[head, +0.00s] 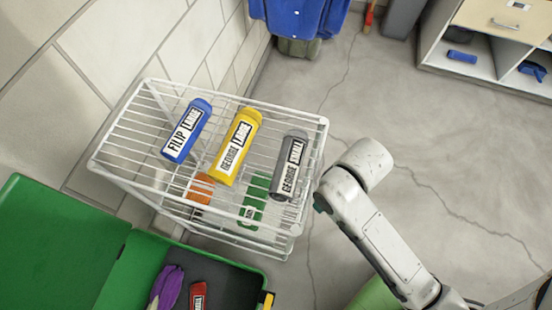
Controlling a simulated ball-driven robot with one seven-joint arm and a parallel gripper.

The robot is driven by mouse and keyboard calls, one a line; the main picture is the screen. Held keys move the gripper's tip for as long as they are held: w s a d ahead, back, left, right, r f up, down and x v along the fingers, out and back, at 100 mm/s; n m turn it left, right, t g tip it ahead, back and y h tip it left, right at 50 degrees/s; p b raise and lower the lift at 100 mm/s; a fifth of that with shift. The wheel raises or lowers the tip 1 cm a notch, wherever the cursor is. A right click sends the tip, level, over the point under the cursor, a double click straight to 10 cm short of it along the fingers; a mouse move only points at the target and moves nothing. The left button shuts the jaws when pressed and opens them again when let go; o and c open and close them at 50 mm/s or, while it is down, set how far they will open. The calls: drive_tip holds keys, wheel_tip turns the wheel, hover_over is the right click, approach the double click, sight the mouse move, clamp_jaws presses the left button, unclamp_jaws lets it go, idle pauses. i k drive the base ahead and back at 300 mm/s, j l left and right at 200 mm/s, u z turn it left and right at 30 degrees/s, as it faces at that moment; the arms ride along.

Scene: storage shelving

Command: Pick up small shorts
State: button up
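On the top of a white wire rack (112,150) lie several rolled, labelled bundles. A grey bundle (290,165) at the right reads "GEORGE SMALL". A yellow bundle (238,147) in the middle reads "GEORGE LARGE". A blue bundle (187,131) at the left reads "FILIP LARGE". I cannot tell from the labels which garment each one is. My white arm stands just right of the rack, close to the grey bundle. My gripper does not show.
An orange item (201,188) and a green item (254,203) are lower in the rack. A green bin (143,262) at the lower left holds purple and red items. A blue container (300,18) and a shelf unit (483,72) stand behind. Open floor (440,140) lies right.

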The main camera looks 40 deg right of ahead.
sight(282, 189)
drive_tip(key=k+l+u, duration=0.1)
drive_tip(key=u, duration=0.2)
drive_tip(key=k+l+u, duration=0.1)
drive_tip(key=l+u, duration=0.35)
drive_tip(key=u, duration=0.25)
drive_tip(key=k+u, duration=0.15)
drive_tip(key=u, duration=0.3)
